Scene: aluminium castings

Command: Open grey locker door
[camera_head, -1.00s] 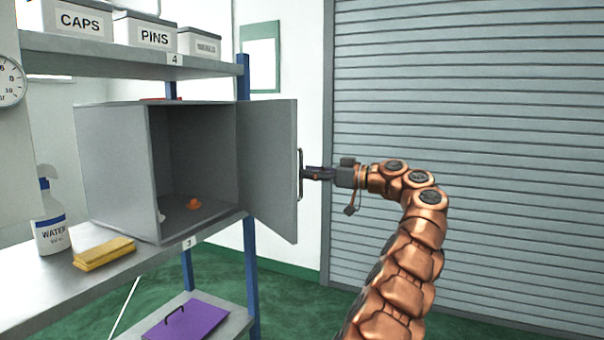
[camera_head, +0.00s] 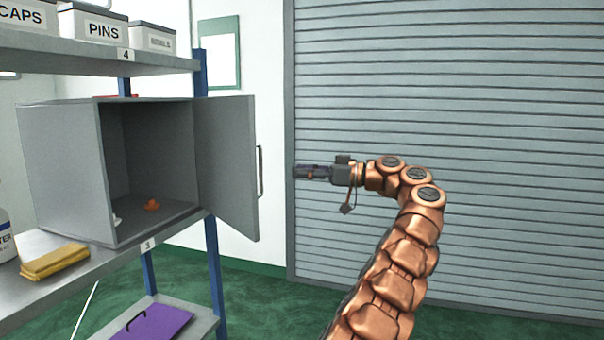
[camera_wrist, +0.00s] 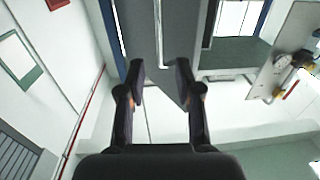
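The grey locker (camera_head: 60,170) sits on the shelf at the left. Its door (camera_head: 226,165) stands wide open, swung out to the right, and the dark inside shows. The door's upright bar handle (camera_head: 260,172) is on the outer edge. My gripper (camera_head: 297,172) is to the right of the handle, apart from it, and empty. In the wrist view my gripper (camera_wrist: 160,80) has its two fingers spread, with the door (camera_wrist: 140,35) and handle (camera_wrist: 161,40) ahead between them.
Inside the locker are an orange object (camera_head: 152,205) and a small white one. A purple panel (camera_head: 160,328) lies below. Free space surrounds my gripper before the grey shutter (camera_head: 450,90).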

